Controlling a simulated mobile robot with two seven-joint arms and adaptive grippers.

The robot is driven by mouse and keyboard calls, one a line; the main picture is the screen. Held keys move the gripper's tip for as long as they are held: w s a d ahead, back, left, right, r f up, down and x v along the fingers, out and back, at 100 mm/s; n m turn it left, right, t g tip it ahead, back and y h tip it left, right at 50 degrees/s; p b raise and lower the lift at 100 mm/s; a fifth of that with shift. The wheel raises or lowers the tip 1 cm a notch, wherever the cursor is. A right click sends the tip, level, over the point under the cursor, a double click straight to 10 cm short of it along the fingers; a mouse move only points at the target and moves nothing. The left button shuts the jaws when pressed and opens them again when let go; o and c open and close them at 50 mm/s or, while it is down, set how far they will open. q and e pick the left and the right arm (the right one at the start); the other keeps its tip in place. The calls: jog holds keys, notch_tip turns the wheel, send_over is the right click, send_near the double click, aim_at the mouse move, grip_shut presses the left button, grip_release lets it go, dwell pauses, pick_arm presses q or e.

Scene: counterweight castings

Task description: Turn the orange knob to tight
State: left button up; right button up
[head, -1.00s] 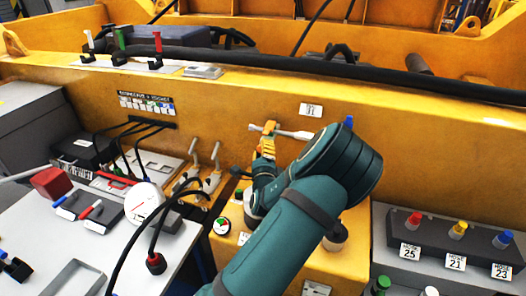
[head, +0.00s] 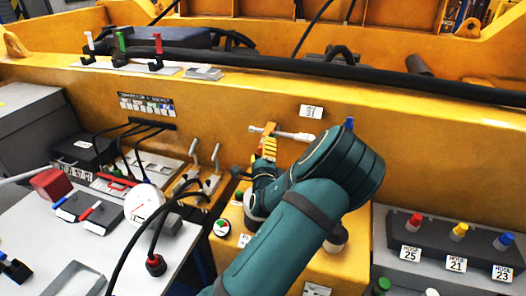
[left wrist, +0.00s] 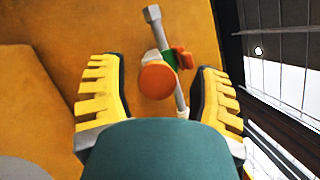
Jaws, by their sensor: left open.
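The orange knob (left wrist: 158,81) is a round orange disc in the left wrist view, between my two yellow fingers. Behind it a silver rod (left wrist: 153,20) runs past, with a small green and red piece (left wrist: 181,55) beside the knob. My left gripper (left wrist: 156,70) is open, with a finger on each side of the knob and a visible gap to both. In the head view, my left gripper (head: 268,146) is at the yellow wall, just below the silver rod (head: 295,134). The knob's face is not clear there. My right gripper is not in view.
Two grey levers (head: 216,156) stand left of my gripper. A white label (head: 311,111) is on the wall above the rod. Black cables (head: 153,225) loop over the grey bench at left. A dark hose block (head: 440,240) with coloured caps stands at right.

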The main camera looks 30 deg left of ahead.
aim_at(262, 145)
pick_arm(q)
jog(key=shift+o, duration=0.4)
jog(key=r, duration=0.7)
jog(key=shift+w+a+r, duration=0.15)
jog(key=shift+w+a, duration=0.05)
jog(key=shift+a, duration=0.05)
jog(key=shift+s+d+r, duration=0.2)
jog(key=shift+r, duration=0.4)
jog(key=shift+s+d+r, duration=0.15)
jog(key=shift+r, duration=0.45)
jog(key=shift+c, duration=0.4)
jog(key=shift+w+d+r, duration=0.1)
jog(key=shift+d+r, duration=0.05)
jog(key=shift+w+a, duration=0.1)
jog(key=shift+a, duration=0.2)
jog(key=shift+d, duration=0.1)
jog(key=shift+f, duration=0.2)
